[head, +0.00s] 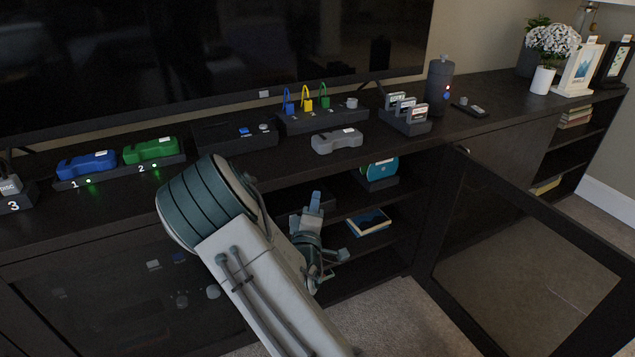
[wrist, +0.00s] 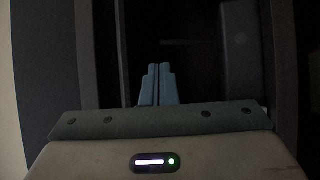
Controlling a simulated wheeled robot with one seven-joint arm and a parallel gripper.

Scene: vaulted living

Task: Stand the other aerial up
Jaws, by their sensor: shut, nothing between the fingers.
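I cannot make out an aerial for certain in either view. My gripper (head: 315,198) is at the open compartment of the low dark cabinet, in front of its shelves. In the wrist view its blue-grey fingers (wrist: 157,72) are together, with nothing between them. They point into a dark space with upright panels on both sides. A paler grey upright shape (wrist: 240,50) stands right of the fingers, too dim to identify. My arm hides part of the compartment in the head view.
The cabinet door (head: 530,240) hangs open at the right. A teal item (head: 380,169) sits on the upper shelf, with books (head: 369,221) below. The cabinet top holds a grey device (head: 336,141), blue (head: 86,164) and green (head: 150,150) devices, padlocks and a dark cylinder (head: 439,86).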

